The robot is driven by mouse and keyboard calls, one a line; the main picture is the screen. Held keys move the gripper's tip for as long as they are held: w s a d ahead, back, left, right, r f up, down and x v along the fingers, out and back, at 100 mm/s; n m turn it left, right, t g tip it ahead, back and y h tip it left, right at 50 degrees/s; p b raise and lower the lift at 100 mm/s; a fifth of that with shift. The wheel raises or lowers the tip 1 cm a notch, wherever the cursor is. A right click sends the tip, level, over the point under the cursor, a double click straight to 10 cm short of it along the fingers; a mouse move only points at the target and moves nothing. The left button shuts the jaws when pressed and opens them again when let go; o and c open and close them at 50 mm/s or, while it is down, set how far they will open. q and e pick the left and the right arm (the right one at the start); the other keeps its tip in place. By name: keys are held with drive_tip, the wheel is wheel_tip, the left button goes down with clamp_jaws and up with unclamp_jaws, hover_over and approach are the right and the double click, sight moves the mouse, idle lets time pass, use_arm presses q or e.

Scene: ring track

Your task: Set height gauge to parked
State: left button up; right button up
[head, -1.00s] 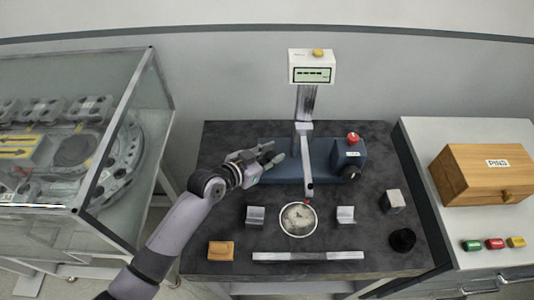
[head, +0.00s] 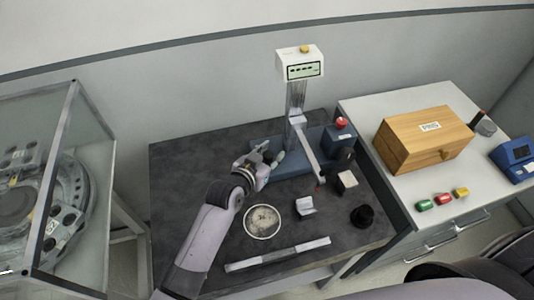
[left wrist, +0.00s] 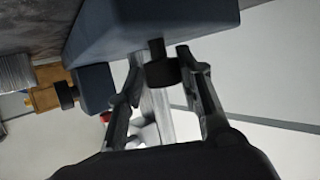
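The height gauge has a blue base (head: 296,164), a column with a lit display (head: 304,71), and an arm with a red tip (head: 318,188). The arm's tip is to the right of the round pale disc (head: 262,221). A red knob (head: 341,123) tops the base's right block. My left gripper (head: 275,158) is at the base's left part. In the left wrist view its fingers (left wrist: 163,65) close on both sides of a black knob (left wrist: 162,73) on the blue base. My right gripper is out of view.
A small metal block (head: 305,206), a pale-faced block (head: 347,180), a black cylinder (head: 362,215) and a long bar (head: 278,254) lie on the dark table (head: 190,170). A wooden PINS box (head: 425,140) stands right. The table's back left is clear.

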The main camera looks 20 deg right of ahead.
use_arm(q)
drive_tip(key=shift+o, duration=1.3)
drive_tip(key=shift+d, duration=0.2)
drive_tip(key=shift+o, duration=0.2)
drive_tip(key=shift+a, duration=0.1)
drive_tip(key=shift+a, duration=0.15)
drive_tip(key=v, duration=1.2)
